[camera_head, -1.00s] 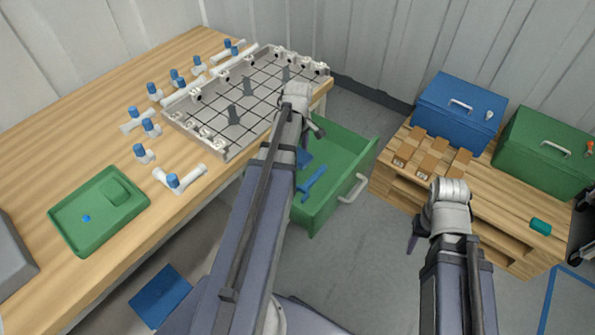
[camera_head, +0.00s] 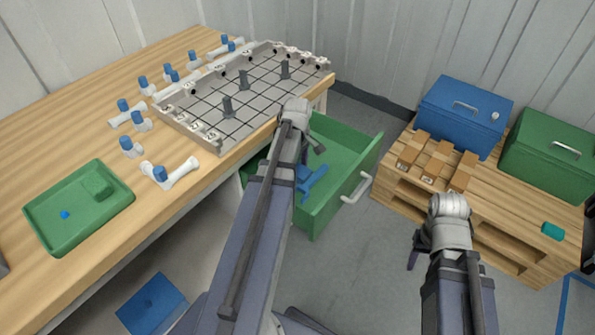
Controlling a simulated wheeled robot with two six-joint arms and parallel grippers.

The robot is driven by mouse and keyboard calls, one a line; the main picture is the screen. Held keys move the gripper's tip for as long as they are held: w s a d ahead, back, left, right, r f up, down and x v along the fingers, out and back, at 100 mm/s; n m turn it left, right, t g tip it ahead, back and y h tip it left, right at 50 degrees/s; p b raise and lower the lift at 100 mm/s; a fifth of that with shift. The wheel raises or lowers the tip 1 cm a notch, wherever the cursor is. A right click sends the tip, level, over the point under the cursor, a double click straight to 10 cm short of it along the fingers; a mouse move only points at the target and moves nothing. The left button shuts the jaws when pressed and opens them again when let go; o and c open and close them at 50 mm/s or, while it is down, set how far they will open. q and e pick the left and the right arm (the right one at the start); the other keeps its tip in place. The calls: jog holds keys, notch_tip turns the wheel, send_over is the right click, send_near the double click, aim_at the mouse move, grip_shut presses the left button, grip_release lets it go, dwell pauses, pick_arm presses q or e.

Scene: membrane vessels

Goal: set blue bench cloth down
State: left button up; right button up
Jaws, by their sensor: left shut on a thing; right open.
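My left gripper (camera_head: 318,148) is over the open green drawer (camera_head: 347,146), with its jaws mostly hidden behind my arm. A small blue patch (camera_head: 304,173) shows just beside my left arm, below the gripper; it appears to be the blue bench cloth held in the shut jaws. Most of it is hidden. A blue bar-shaped tool (camera_head: 317,184) lies in the drawer close to the patch; I cannot tell whether they touch. My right gripper (camera_head: 413,262) is open and empty, in front of the wooden pallet (camera_head: 500,220).
The workbench (camera_head: 60,150) bears a gridded tray (camera_head: 205,100), several blue-capped white fittings (camera_head: 177,174) and a green tray (camera_head: 110,212). A blue case (camera_head: 462,115), a green case (camera_head: 550,160) and brown blocks (camera_head: 437,160) stand on the pallet. A flat blue square (camera_head: 152,303) lies low beside the bench.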

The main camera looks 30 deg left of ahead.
aim_at(297, 169)
pick_arm(q)
jog(key=shift+f, duration=0.15)
jog(key=o, duration=1.1)
jog(key=shift+o, duration=0.2)
notch_tip(297, 169, up, 12)
jog(key=p, duration=1.2)
jog(key=shift+r, duration=0.25)
